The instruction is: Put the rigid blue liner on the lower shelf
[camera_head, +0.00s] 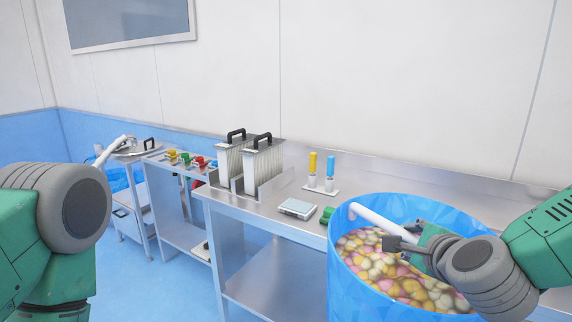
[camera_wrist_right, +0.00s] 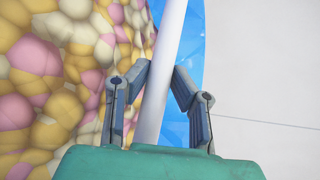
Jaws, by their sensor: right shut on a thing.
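A large blue faceted liner (camera_head: 360,285) stands at the right, open at the top and full of pink, yellow and cream round snacks. A white bar (camera_head: 375,220) lies across its opening; it also shows in the wrist view (camera_wrist_right: 169,60). My right gripper (camera_head: 405,245) is over the snacks inside the rim, with its fingers on either side of the bar in the wrist view (camera_wrist_right: 158,95), shut on it. How the bar joins the liner is hidden. The lower shelf (camera_head: 275,280) under the steel bench is bare where it shows. My left gripper is out of view.
The steel bench (camera_head: 270,212) holds two pale upright packs with black handles (camera_head: 262,165), a small scale (camera_head: 297,208) and a blue and a yellow bottle (camera_head: 313,165). Bench legs and side tables (camera_head: 190,238) stand to the left. Blue floor is clear in front.

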